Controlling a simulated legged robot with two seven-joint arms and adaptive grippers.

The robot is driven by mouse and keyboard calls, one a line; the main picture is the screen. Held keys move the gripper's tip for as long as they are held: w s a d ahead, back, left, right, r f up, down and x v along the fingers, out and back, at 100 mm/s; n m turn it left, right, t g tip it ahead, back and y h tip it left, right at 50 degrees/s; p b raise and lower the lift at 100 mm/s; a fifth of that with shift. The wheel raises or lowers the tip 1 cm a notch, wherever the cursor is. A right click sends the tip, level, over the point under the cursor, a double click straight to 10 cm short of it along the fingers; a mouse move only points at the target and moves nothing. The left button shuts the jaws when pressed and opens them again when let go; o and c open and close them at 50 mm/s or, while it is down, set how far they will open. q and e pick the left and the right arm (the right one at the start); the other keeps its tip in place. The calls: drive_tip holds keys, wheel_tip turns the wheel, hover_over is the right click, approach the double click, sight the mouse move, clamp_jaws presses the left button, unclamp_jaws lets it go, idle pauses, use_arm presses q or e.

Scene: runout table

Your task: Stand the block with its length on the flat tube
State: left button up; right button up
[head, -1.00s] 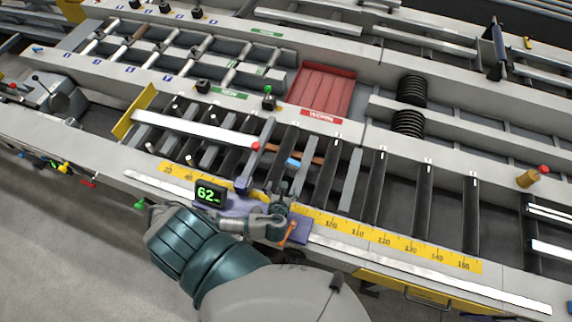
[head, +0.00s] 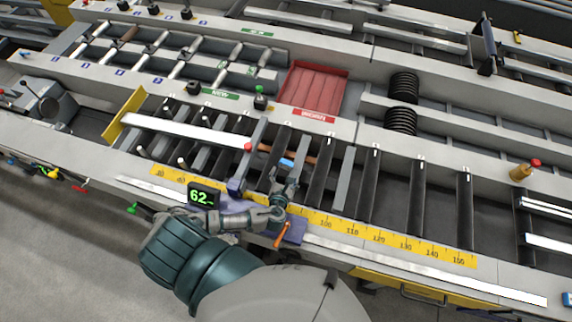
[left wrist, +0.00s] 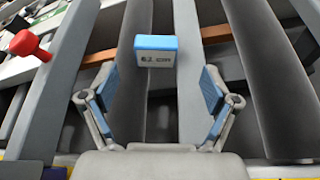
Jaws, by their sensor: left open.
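A small block (head: 287,162) with a blue top and a pale printed face lies among the rollers. In the left wrist view the block (left wrist: 155,50) is ahead of my fingers, centred between them; its print looks like a length in cm but is too small to read surely. My left gripper (head: 284,184) is open and empty, just on the near side of the block. Its two blue-padded fingers (left wrist: 158,85) stand apart, not touching the block. A long white flat bar (head: 185,130), which may be the flat tube, lies across the rollers to the left. My right gripper is not in view.
Dark and grey rollers (head: 417,196) run along the table, with gaps between. A yellow scale (head: 400,241) and a display reading 62 (head: 203,196) line the near edge. A red knob (left wrist: 28,45) is left of the fingers. A red tray (head: 313,88) sits behind.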

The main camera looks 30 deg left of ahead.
sight(286, 165)
use_arm(q)
drive_tip(key=x, duration=0.4)
drive_tip(key=shift+w+a+r, duration=0.1)
drive_tip(key=shift+w+a, duration=0.15)
drive_tip(key=shift+w, duration=0.1)
drive_tip(key=shift+w+a, duration=0.25)
drive_tip(key=shift+d, duration=0.2)
drive_tip(key=c, duration=1.3)
drive_tip(key=shift+c, duration=0.2)
